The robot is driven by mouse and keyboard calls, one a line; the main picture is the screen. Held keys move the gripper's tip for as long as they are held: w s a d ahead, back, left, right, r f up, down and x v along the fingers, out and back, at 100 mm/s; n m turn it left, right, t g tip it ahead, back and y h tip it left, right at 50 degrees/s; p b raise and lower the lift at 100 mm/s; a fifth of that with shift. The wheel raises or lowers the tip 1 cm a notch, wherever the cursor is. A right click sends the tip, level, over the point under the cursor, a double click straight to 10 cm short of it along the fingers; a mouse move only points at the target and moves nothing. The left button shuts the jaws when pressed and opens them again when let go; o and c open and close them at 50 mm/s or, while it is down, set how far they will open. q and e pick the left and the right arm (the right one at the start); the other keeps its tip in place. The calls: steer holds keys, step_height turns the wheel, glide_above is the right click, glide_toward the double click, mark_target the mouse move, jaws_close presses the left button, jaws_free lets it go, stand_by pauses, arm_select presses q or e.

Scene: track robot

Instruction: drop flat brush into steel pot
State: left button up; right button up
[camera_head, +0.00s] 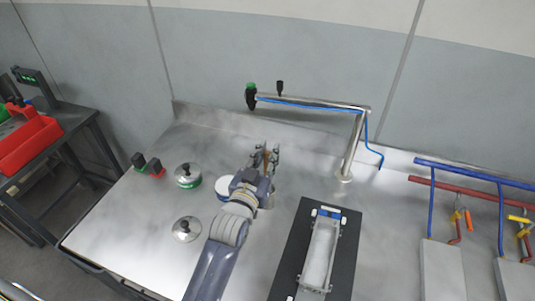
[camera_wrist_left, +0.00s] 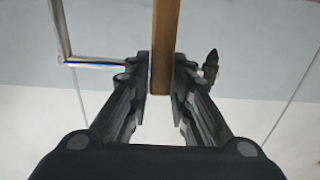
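My left gripper (camera_head: 265,158) is above the steel table, with its fingers on both sides of a brown wooden piece, which I take to be the flat brush (camera_head: 272,154). In the left wrist view, the fingers (camera_wrist_left: 162,75) press against the wooden piece (camera_wrist_left: 165,40) from both sides. The brush's far end is hidden. A steel container, probably the steel pot (camera_head: 269,201), shows partly beside and below the gripper; the arm hides much of it. My right gripper is in neither view.
A blue-and-white round dish (camera_head: 224,188) is left of the gripper. A lidded container with a green band (camera_head: 188,177) and a loose lid (camera_head: 186,229) stand further left. A black mat (camera_head: 346,240) with a white device lies right. A pipe frame (camera_head: 352,145) rises behind.

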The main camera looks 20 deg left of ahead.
arm_select(q)
steer(key=shift+o, duration=1.2)
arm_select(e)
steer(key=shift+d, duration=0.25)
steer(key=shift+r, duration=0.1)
arm_select(q)
steer(key=shift+s+p, duration=0.3)
steer(key=shift+s, duration=0.1)
steer(key=s+p, duration=0.3)
steer(key=s, duration=0.6)
steer(key=shift+s+a, duration=0.15)
steer(key=shift+a, duration=0.05)
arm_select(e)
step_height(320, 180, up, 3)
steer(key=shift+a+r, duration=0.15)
